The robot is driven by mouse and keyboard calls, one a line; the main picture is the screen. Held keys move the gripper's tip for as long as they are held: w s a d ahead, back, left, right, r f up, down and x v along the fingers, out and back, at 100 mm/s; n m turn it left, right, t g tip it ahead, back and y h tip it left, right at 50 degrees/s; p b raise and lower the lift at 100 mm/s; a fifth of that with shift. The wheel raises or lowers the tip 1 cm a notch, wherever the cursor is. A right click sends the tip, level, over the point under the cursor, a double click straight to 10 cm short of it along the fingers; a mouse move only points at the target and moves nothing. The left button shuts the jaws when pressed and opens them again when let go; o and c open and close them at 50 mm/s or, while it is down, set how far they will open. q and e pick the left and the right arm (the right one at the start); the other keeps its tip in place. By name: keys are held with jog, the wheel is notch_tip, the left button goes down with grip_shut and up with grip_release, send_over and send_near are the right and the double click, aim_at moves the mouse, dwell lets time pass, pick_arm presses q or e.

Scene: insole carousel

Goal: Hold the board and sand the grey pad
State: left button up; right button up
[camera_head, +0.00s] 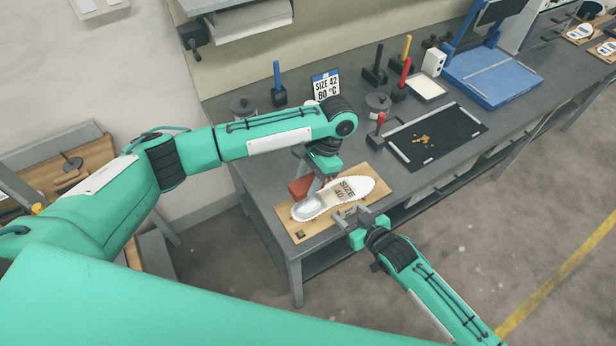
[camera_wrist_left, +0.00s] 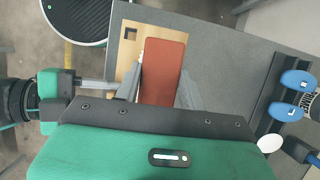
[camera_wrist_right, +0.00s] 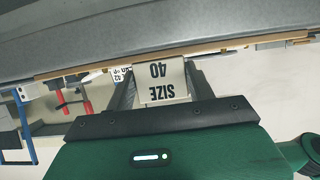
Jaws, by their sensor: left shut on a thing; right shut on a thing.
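A wooden board (camera_head: 288,222) lies at the near left corner of the workbench. My left gripper (camera_head: 316,184) is shut on a red block (camera_head: 299,188), at the board's far side; the block also fills the jaws in the left wrist view (camera_wrist_left: 165,72). Whether the block touches the pad is unclear. The right wrist view shows the board's thin edge (camera_wrist_right: 210,47).
Behind stand a SIZE 42 sign (camera_head: 326,86), a blue-handled tool (camera_head: 278,85), grey pots and red- and yellow-handled tools. A black mat (camera_head: 455,140) with yellowish bits and a blue machine (camera_head: 490,75) lie to the right. The bench's front edge is close to the board.

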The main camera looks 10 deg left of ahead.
pick_arm(q)
jog(key=n+h, duration=0.1)
jog(key=n, duration=0.2)
jog(key=f+n+g+h, duration=0.1)
jog(key=n, duration=0.4)
jog(key=n+h, duration=0.1)
jog(key=n, duration=0.1)
jog(key=n+h, duration=0.1)
jog(key=shift+a+f+n, duration=0.15)
jog(key=shift+f+n, duration=0.25)
jog(key=n, duration=0.1)
jog(key=n+h, duration=0.1)
jog(key=n, duration=0.1)
jog(key=n+h, duration=0.1)
jog(key=n, duration=0.1)
jog(key=shift+s+f+t, duration=0.15)
jog(key=shift+f+t, duration=0.25)
jog(key=n, duration=0.2)
jog(key=n+t+h, duration=0.1)
jog(key=n, duration=0.1)
jog(key=f+n+t, duration=0.1)
jog(key=n, duration=0.2)
jog(key=shift+a+h, duration=0.1)
jog(key=shift+h, duration=0.2)
jog(key=shift+f, duration=1.5)
jog(key=shift+s+a, duration=0.2)
jog(key=shift+s, duration=0.5)
jog(key=shift+s+a, duration=0.15)
jog(key=shift+s, duration=0.55)
